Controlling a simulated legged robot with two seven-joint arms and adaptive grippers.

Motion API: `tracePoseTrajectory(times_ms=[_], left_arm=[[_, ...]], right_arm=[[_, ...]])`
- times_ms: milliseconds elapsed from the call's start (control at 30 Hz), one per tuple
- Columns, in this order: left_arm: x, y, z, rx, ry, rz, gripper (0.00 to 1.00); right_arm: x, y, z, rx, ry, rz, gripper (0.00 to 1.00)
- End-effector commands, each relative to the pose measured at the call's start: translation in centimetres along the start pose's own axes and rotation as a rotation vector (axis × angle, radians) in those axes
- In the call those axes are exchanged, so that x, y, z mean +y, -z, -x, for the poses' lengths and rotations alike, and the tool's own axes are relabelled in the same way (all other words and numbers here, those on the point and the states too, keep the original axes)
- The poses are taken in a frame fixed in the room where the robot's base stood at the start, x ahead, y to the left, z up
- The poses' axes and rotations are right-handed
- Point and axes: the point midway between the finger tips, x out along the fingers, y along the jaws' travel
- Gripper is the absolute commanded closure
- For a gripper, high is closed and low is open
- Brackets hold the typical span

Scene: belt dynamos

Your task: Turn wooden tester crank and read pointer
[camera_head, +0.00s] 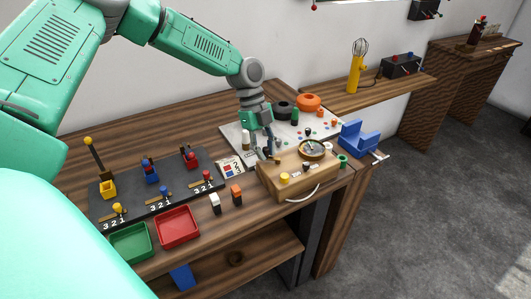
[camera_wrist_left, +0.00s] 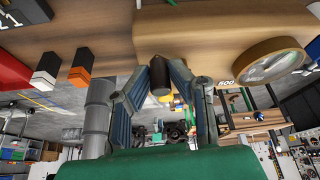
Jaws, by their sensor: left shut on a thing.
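The wooden tester (camera_head: 305,183) is a light-brown box near the right end of the workbench. Its round dial (camera_head: 312,149) faces up, and the dial also shows in the left wrist view (camera_wrist_left: 270,65). The pointer is too small to read. My left gripper (camera_head: 267,150) reaches down at the tester's back left corner. In the left wrist view my left gripper (camera_wrist_left: 160,75) has its fingers on both sides of a dark brown crank knob (camera_wrist_left: 159,82) and is shut on it. The rest of the crank is mostly hidden by the fingers. My right gripper is out of view.
A black board (camera_head: 155,187) with small levers lies left of the tester. Green (camera_head: 130,243) and red (camera_head: 177,226) trays stand at the front edge. White (camera_head: 215,203) and orange (camera_head: 236,195) blocks stand close to the tester. A blue stand (camera_head: 358,138) is behind it, right.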

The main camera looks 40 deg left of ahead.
Motion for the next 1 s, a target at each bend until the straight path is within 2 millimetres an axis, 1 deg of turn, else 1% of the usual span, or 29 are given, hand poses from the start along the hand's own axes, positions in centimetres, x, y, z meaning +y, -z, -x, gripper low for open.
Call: tracePoseTrajectory(times_ms=[433, 467, 500, 833, 933, 1000], left_arm=[[0.1, 0.0, -0.1, 0.0, -0.006, -0.008, 1.0], [0.1, 0.0, -0.1, 0.0, -0.006, -0.008, 0.77], [0.1, 0.0, -0.1, 0.0, -0.006, -0.008, 0.63], [0.1, 0.0, 0.1, 0.0, -0.004, -0.008, 0.63], [0.0, 0.0, 0.8, 0.0, -0.001, -0.008, 0.63], [-0.1, 0.0, 1.8, 0.0, -0.001, -0.008, 0.63]], right_arm=[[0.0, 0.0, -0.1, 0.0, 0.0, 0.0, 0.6], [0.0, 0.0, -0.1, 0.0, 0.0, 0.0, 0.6], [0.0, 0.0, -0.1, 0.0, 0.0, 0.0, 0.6], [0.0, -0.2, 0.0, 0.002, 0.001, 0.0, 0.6], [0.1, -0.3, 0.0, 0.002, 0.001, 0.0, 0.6], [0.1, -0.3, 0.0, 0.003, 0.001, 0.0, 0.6]])
